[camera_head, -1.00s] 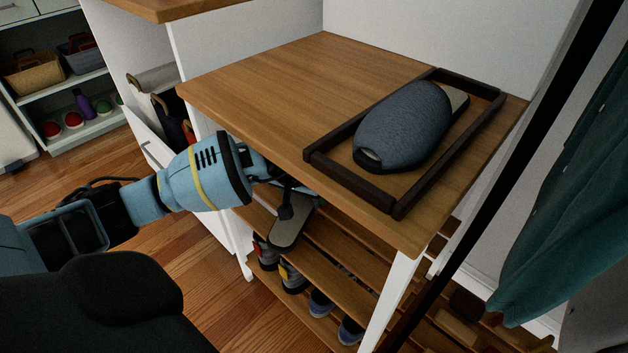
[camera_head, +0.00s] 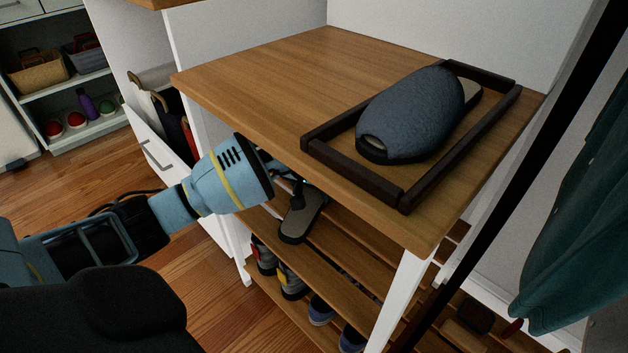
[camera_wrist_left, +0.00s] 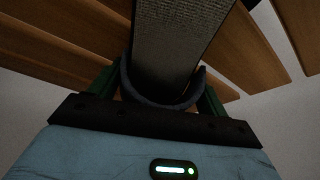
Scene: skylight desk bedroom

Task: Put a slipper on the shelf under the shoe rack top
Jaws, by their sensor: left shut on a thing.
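My left gripper (camera_head: 296,190) is shut on a grey-soled slipper (camera_head: 302,218) with a dark rim. It reaches in under the wooden shoe rack top (camera_head: 262,78) from the left side, and the top partly hides the fingers. The held slipper is over the upper slatted shelf (camera_head: 345,238); I cannot tell whether it touches the slats. In the left wrist view the slipper's grey textured sole (camera_wrist_left: 180,40) lies between the fingers, with slats behind it. A second slipper (camera_head: 412,112), blue-grey, lies in the dark-framed tray on the rack top. My right gripper is out of view.
Several shoes (camera_head: 292,282) stand on the lower shelf. The dark tray frame (camera_head: 352,178) sits on the rack top's right part; its left part is bare. A white rack leg (camera_head: 400,300) and a black pole (camera_head: 500,190) stand to the right. Teal cloth (camera_head: 580,230) hangs there.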

